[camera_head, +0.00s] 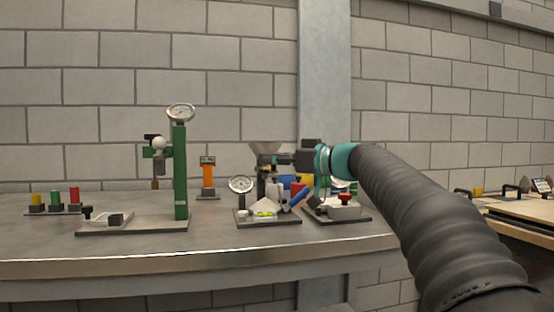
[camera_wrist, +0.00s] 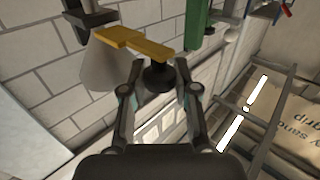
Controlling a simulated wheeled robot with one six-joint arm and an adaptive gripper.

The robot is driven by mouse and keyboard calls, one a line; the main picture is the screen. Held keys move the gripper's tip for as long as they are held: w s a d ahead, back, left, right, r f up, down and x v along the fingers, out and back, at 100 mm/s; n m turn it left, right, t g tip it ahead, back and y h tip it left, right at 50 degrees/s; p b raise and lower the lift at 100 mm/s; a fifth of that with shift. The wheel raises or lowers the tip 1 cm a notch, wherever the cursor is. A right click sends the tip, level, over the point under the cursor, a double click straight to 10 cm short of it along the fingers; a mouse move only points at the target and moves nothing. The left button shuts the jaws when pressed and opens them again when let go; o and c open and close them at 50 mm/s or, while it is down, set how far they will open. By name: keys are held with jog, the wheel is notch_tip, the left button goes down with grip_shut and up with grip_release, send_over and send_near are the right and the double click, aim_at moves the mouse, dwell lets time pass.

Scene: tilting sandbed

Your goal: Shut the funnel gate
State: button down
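The funnel (camera_head: 267,148) is a grey cone above the middle stand in the head view. In the wrist view the grey funnel (camera_wrist: 108,66) hangs at the upper left. A yellow gate bar (camera_wrist: 132,41) runs across by the funnel, with a round black knob (camera_wrist: 158,77) at its right end. My gripper (camera_wrist: 160,68) is open, with one finger on each side of the knob. A small gap seems to show on both sides. In the head view my gripper (camera_head: 290,158) is just right of the funnel and hides the gate.
A sandbed base (camera_head: 268,222) with a dial gauge (camera_head: 241,184) stands below the funnel. A green column (camera_head: 180,172) with a gauge is at left. Red, green and yellow pieces (camera_head: 55,199) stand far left. A red-knobbed device (camera_head: 344,202) is close under my arm. The bench front is clear.

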jog(key=shift+w+a, duration=0.15)
jog(key=shift+w, duration=0.5)
jog(key=shift+w+a, duration=0.15)
jog(key=shift+w, duration=0.5)
jog(key=c, duration=0.8)
grip_release()
jog(key=shift+d, duration=0.15)
jog(key=shift+c, duration=0.2)
jog(key=v, duration=1.2)
